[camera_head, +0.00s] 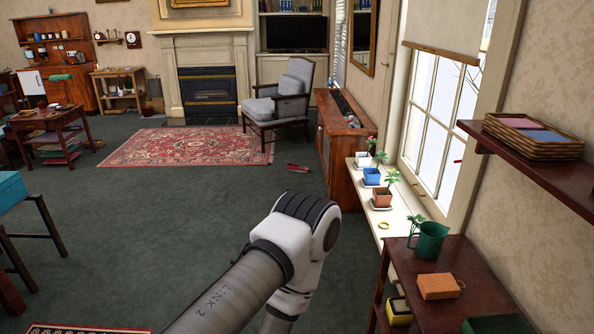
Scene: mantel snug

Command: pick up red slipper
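A red slipper (298,168) lies on the dark green carpet, right of the patterned rug and in front of the grey armchair. It is small and far off, with open floor around it. A white and grey link of one of my arms reaches up from the bottom middle of the view, well short of the slipper. Neither gripper shows in the view.
A wooden cabinet (338,150) stands right of the slipper, and the grey armchair (282,98) is behind it. A red rug (190,147) lies to its left. Shelves with potted plants and a watering can (428,240) line the right. The middle carpet is clear.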

